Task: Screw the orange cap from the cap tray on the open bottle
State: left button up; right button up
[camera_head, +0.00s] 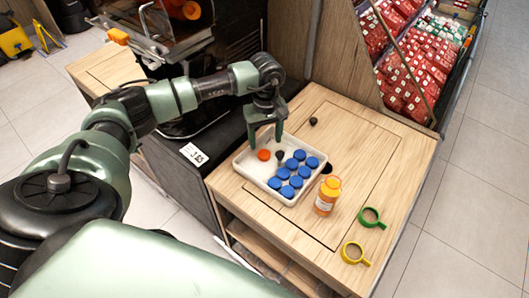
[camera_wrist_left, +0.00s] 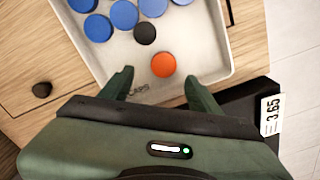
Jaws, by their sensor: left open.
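The orange cap (camera_head: 264,155) lies flat in the white cap tray (camera_head: 247,165), near its left corner, with several blue caps (camera_head: 291,163) and one black cap (camera_head: 279,154). In the left wrist view the orange cap (camera_wrist_left: 163,64) lies just beyond and between the fingertips, beside the black cap (camera_wrist_left: 145,33). My left gripper (camera_head: 266,136) is open and empty, pointing down over the tray's back-left side; it also shows in the left wrist view (camera_wrist_left: 158,76). The orange bottle (camera_head: 325,200) with a white label stands upright right of the tray. My right gripper is not in view.
A green ring (camera_head: 372,217) and a yellow ring (camera_head: 354,253) with handles lie right of the bottle. A small black object (camera_head: 313,121) sits behind the tray. A price tag (camera_head: 194,154) reading 3.65 is at left. The tabletop's back right is clear.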

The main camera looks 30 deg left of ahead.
aim_at(264, 153)
pick_arm(q)
jog(key=shift+r, duration=0.1)
jog(key=shift+s+f+b, duration=0.15)
jog(key=shift+f+b, duration=0.4)
jog(key=shift+f, duration=0.8)
jog(key=shift+s+f+b, duration=0.15)
jog(key=shift+f+b, duration=0.4)
jog(key=shift+f, duration=0.8)
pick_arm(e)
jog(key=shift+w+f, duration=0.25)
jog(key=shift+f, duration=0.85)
pick_arm(q)
jog(key=shift+r, duration=0.1)
grip_shut()
